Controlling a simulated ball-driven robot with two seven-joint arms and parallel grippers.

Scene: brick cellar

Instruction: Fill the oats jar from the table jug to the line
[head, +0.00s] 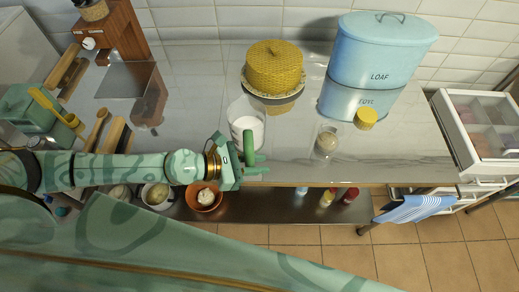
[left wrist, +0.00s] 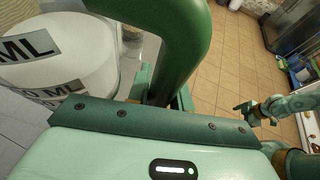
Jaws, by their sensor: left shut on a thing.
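The jug (head: 240,113) is a clear vessel with white contents and a green handle (head: 249,146), near the worktop's front edge. My left gripper (head: 246,170) is shut on that handle. In the left wrist view the handle (left wrist: 188,45) rises between the fingers, beside the white jug body (left wrist: 70,50) with black "ML" lettering. A small glass jar (head: 326,141) with beige contents stands to the right of the jug, apparently the oats jar; it looks open. I cannot make out its line. My right gripper (left wrist: 246,113) shows small in the left wrist view; its fingers are unclear.
A yellow lid (head: 366,118) lies right of the jar. Behind are a yellow woven dome (head: 275,66) on a stand and a blue LOAF bin (head: 381,50). A green watering can (head: 30,108) and wooden tools are left. Bowls and bottles sit on the shelf below.

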